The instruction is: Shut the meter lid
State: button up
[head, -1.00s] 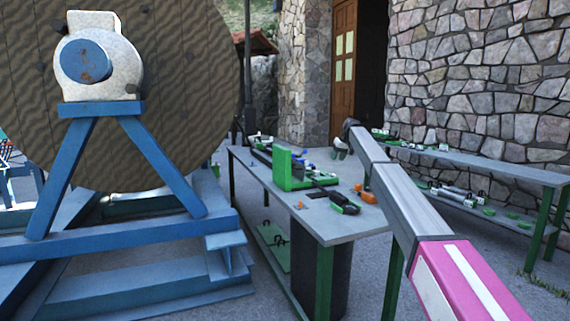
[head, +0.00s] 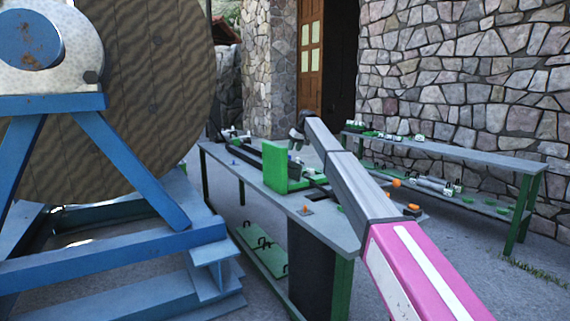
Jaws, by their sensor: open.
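The meter is a green device (head: 297,184) on the grey work table. Its green lid (head: 274,163) stands upright, so it is open. My arm reaches in from the lower right across the table. My gripper (head: 296,134) is at its far end, small in the picture, above and just right of the lid's top edge, and appears apart from it. The gripper is open, with nothing visible between the fingers. My arm hides part of the table to the right of the meter.
A large wooden cable reel (head: 150,80) on a blue steel stand (head: 130,250) fills the left. The grey table (head: 325,232) holds several small parts and an orange-ended tool (head: 412,210). A second bench (head: 480,162) stands by the stone wall. Pavement between the benches looks clear.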

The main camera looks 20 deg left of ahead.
jog(key=x, duration=1)
jog(key=shift+f, duration=0.1)
jog(key=shift+s+d, duration=0.1)
grip_shut()
